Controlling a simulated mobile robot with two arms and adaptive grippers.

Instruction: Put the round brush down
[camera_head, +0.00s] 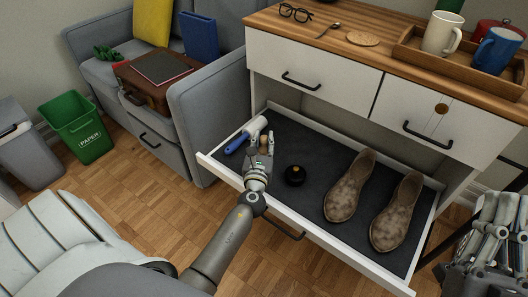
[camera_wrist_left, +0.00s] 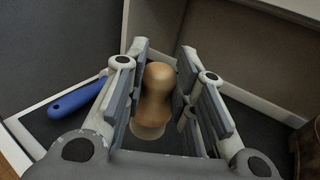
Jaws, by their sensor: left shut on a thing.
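The round brush (camera_wrist_left: 157,88) has a turned wooden handle and a paler lower end. In the left wrist view it stands between the fingers of my left gripper (camera_wrist_left: 160,95), which is shut on it. In the head view my left gripper (camera_head: 264,146) is over the left part of the open drawer (camera_head: 330,254), and the brush is mostly hidden by the fingers. I cannot tell whether its lower end touches the dark drawer floor. My right gripper (camera_head: 497,240) is at the lower right edge of the head view, outside the drawer; its jaws are unclear.
A blue-handled lint roller (camera_head: 238,143) lies at the drawer's left end, close to my left gripper. A small round black item (camera_head: 295,175) and two brown shoes (camera_head: 350,187) (camera_head: 396,214) lie to the right. Dark drawer floor is free between them.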

